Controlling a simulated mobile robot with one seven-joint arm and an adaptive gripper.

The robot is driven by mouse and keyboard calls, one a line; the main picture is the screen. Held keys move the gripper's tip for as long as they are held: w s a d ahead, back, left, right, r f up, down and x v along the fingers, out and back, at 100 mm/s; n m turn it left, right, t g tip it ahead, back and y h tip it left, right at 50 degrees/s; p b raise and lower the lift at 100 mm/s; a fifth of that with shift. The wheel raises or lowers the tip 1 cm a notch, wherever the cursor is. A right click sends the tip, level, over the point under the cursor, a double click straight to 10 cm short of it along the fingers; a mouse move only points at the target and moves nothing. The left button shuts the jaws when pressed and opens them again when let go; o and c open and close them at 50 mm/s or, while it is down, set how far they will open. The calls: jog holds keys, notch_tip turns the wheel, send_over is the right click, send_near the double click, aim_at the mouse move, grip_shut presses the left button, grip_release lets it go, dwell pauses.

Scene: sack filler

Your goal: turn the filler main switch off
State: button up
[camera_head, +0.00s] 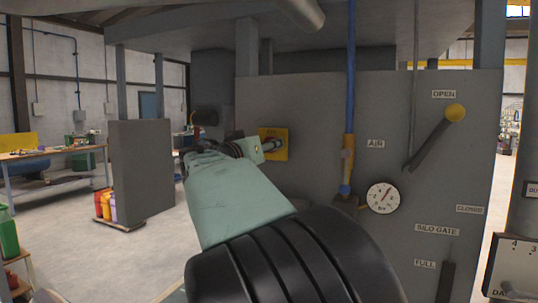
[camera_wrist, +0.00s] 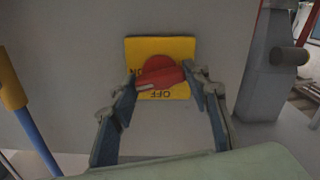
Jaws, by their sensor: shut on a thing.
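The main switch is a red rotary knob (camera_wrist: 160,72) on a yellow plate (camera_wrist: 176,45) on the grey panel. In the wrist view the plate's lettering is upside down, with OFF readable below the knob and other lettering partly hidden beside it. The knob's white mark points to the lower left, roughly sideways. My gripper (camera_wrist: 166,80) is shut on the knob, one finger at each side of it. In the head view my gripper (camera_head: 268,147) reaches the yellow plate (camera_head: 270,133); the knob is hidden there.
Right of the switch, the panel carries a blue air pipe (camera_head: 350,90), a pressure gauge (camera_head: 383,197) and a silo gate lever with a yellow ball (camera_head: 455,112). A grey upright board (camera_head: 141,170) stands left of my arm. Open floor lies farther left.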

jog(key=shift+n+b, duration=1.1)
jog(key=shift+n, duration=6.3)
jog(key=o, duration=1.2)
jog(key=shift+c, duration=0.2)
jog(key=shift+s, duration=0.15)
jog(key=v, duration=1.1)
jog(key=shift+s+a, duration=0.15)
jog(key=shift+s, duration=0.25)
